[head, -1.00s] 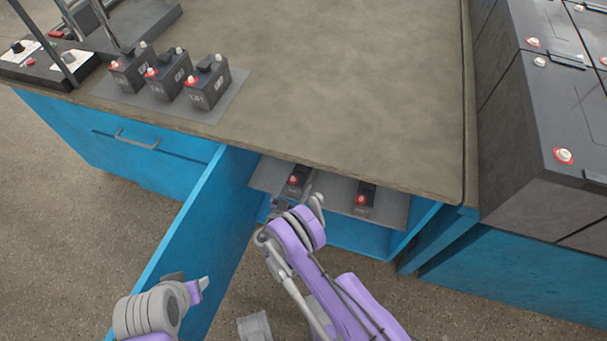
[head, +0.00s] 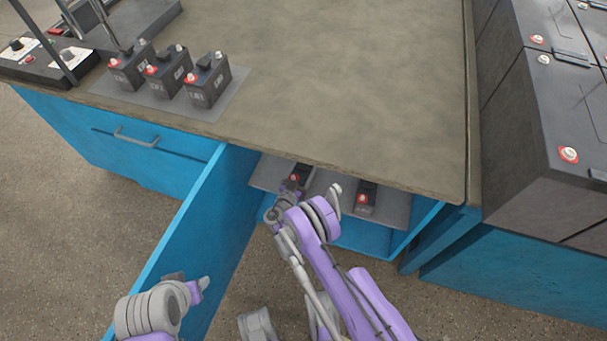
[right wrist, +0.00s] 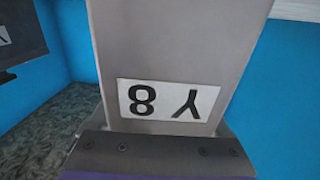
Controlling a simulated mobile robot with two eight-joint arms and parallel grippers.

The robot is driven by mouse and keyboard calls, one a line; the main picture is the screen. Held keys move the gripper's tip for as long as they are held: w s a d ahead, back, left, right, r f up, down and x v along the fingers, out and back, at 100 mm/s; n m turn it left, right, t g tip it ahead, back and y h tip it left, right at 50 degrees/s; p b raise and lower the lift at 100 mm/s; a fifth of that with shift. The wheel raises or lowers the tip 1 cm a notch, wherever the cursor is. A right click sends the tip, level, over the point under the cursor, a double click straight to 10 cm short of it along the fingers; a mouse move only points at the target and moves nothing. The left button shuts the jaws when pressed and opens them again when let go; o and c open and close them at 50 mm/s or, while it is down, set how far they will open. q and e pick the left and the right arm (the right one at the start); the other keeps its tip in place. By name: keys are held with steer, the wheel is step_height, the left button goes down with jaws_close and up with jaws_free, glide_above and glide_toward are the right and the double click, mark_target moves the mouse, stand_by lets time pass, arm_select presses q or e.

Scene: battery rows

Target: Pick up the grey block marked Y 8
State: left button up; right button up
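The grey block marked Y 8 (right wrist: 168,60) fills the middle of the right wrist view, its white label upside down there. In the head view, the dark block on the left of the open compartment (head: 300,173), partly behind my right gripper, appears to be the same one. My right gripper (head: 289,194) is right at its near side. The gripper's dark edge (right wrist: 160,155) lies just below the label in the wrist view. The fingers are mostly hidden, so their grip on the block is unclear. My left gripper (head: 204,285) is low left near the open door, away from the blocks.
A second dark block (head: 366,197) stands to the right on the grey shelf (head: 393,212). The open blue door (head: 190,245) stands left of my right arm. The worktop's edge (head: 350,182) overhangs the compartment. Several batteries (head: 207,82) stand on the worktop.

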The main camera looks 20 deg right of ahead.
steer(key=shift+r, duration=0.1)
jaws_close()
